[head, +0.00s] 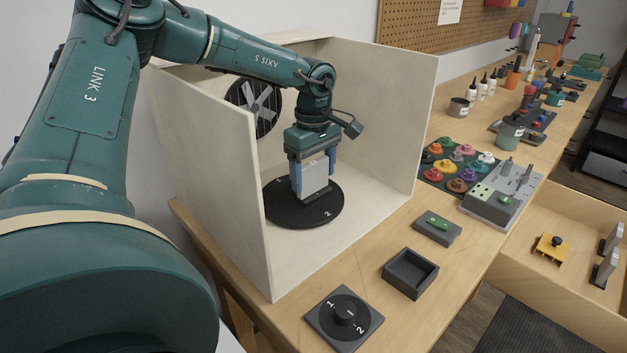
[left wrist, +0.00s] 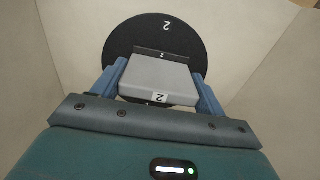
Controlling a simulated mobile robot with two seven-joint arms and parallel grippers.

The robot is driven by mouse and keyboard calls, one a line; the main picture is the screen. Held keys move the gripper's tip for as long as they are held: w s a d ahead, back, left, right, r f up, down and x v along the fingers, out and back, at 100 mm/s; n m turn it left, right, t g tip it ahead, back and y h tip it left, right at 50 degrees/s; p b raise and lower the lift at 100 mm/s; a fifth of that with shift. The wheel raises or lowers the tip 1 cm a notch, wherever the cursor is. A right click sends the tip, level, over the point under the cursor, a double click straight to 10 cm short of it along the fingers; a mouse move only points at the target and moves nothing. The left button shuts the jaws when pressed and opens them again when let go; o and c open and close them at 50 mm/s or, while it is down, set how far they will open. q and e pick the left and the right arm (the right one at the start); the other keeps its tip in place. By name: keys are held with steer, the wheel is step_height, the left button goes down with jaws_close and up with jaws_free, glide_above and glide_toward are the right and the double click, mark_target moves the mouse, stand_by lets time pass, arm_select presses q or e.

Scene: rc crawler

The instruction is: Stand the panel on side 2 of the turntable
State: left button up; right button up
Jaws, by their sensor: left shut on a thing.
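The panel (head: 314,180) is a light grey plate, upright between the blue fingers of my left gripper (head: 315,184), which is shut on it. In the left wrist view, the panel (left wrist: 160,80) has a small "2" label on its near edge and a dark strip along its far edge. The black round turntable (head: 326,212) lies under it inside the pale booth. The turntable's "2" mark faces the booth's open front, and it also shows in the left wrist view (left wrist: 166,53). I cannot tell whether the panel touches the turntable. My right gripper is out of view.
Booth walls (head: 385,130) stand close around my left arm; a fan (head: 255,108) is in the back wall. In front are a dial marked 1 and 2 (head: 345,318), an empty dark tray (head: 410,274) and a green-button box (head: 437,228). An open drawer (head: 560,285) is at right.

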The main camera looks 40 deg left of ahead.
arm_select(q)
step_height(320, 180, down, 2)
steer(key=shift+f, duration=0.25)
steer(key=shift+f, duration=0.25)
steer(key=o, duration=1)
steer(key=shift+r, duration=0.1)
